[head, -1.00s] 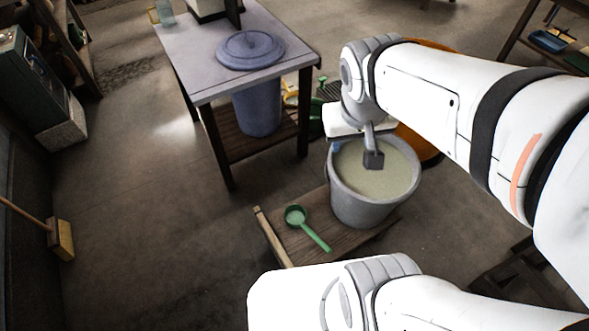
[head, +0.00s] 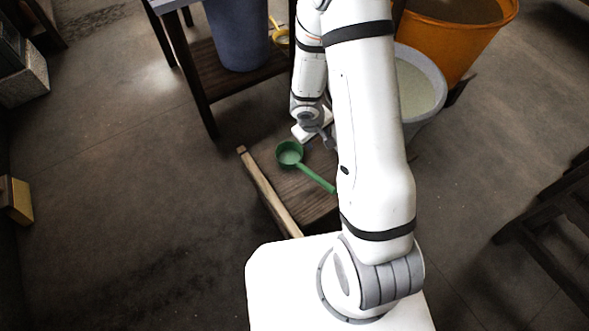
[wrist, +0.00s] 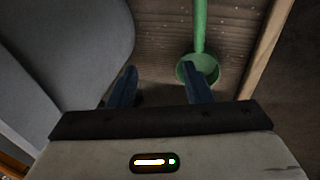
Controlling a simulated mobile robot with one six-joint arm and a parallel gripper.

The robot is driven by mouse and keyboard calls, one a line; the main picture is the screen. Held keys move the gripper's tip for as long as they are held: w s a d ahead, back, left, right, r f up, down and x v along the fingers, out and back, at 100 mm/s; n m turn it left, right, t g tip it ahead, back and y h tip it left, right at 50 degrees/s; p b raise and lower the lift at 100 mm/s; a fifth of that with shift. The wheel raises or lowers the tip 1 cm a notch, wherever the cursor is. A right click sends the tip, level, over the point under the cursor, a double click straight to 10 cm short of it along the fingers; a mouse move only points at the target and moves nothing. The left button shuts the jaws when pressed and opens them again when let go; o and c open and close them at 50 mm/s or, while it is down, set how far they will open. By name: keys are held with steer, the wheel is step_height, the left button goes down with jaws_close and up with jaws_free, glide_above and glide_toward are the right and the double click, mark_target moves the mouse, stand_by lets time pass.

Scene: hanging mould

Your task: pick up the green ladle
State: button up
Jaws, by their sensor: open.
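The green ladle (head: 290,154) lies on a low wooden board in the head view, its bowl toward the upper left and its handle running down to the right, where my arm covers its end. In the wrist view the ladle's bowl (wrist: 199,69) shows just beyond the right fingertip, with the handle going up out of the frame. My gripper (wrist: 163,80) is open and empty, its two blue fingers apart. In the head view my gripper (head: 328,140) hangs just right of the ladle's bowl, apart from its handle.
The wooden board (head: 314,210) has a raised strip (head: 268,190) along its left side. A grey bucket of pale liquid (head: 418,88) stands close on the right, an orange tub (head: 455,45) behind it. A table (head: 205,105) with a blue bin (head: 237,35) stands behind.

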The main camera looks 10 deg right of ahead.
mark_target(309, 171)
steer(key=shift+n+g+y, duration=0.4)
steer(key=shift+n+g, duration=0.1)
steer(key=f+b, duration=0.1)
steer(key=f, duration=0.3)
steer(key=s+a+f+b, duration=0.1)
steer(key=f+b, duration=0.1)
steer(key=f, duration=0.3)
steer(key=s+f+b, duration=0.1)
steer(key=f, duration=0.3)
steer(key=shift+a+f, duration=0.25)
steer(key=shift+a, duration=0.15)
steer(key=f+b, duration=0.1)
steer(key=f, duration=0.1)
steer(key=f+b, duration=0.2)
steer(key=f, duration=0.1)
steer(key=shift+w+d+f, duration=0.1)
steer(key=shift+w+f, duration=0.15)
steer(key=shift+f, duration=0.1)
steer(key=shift+c, duration=0.2)
steer(key=shift+r, duration=0.1)
jaws_close()
